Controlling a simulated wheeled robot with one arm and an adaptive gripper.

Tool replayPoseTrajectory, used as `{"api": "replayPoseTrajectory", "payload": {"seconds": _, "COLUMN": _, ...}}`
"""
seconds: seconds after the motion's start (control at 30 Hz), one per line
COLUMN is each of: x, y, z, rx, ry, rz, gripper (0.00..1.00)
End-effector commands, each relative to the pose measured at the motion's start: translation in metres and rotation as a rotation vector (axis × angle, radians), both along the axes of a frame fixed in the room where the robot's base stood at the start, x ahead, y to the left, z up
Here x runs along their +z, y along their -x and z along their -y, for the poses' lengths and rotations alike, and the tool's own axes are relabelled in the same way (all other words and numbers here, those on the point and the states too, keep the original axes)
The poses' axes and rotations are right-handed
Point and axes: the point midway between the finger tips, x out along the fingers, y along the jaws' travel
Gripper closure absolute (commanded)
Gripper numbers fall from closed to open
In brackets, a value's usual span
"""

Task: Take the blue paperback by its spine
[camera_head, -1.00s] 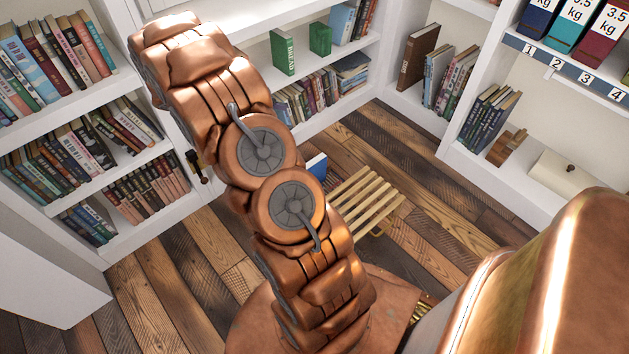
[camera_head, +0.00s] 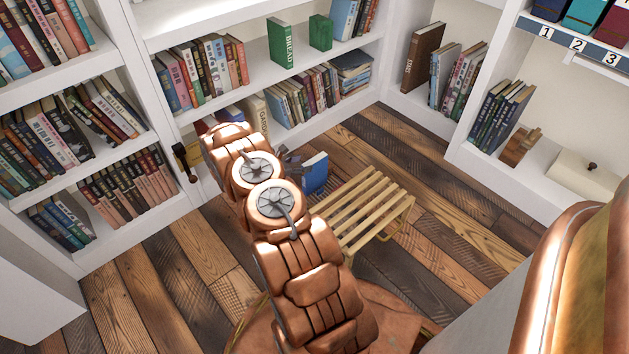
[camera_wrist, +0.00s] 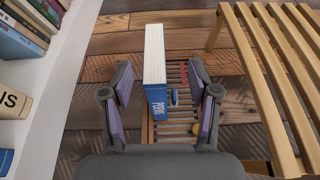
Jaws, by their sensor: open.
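My gripper (camera_wrist: 158,78) is open, with one finger on each side of the book and a gap showing at both sides. In the head view my gripper (camera_head: 291,160) is a small dark shape beside the book, mostly hidden by my arm.
The wooden stool (camera_head: 364,207) stands close to the book's right. A white bookshelf (camera_wrist: 62,70) is close on the left. Plank floor (camera_head: 440,230) is clear right of the stool.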

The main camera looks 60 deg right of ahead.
Motion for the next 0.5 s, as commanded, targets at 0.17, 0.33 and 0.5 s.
{"api": "replayPoseTrajectory", "payload": {"seconds": 0.17, "x": -0.015, "y": 0.001, "z": 0.007, "rx": 0.013, "ry": -0.001, "rz": -0.011, "gripper": 0.40}}
{"api": "replayPoseTrajectory", "payload": {"seconds": 0.33, "x": -0.021, "y": 0.006, "z": 0.022, "rx": 0.012, "ry": -0.001, "rz": -0.013, "gripper": 0.40}}
{"api": "replayPoseTrajectory", "payload": {"seconds": 0.5, "x": -0.024, "y": 0.006, "z": 0.030, "rx": 0.013, "ry": -0.001, "rz": -0.011, "gripper": 0.40}}
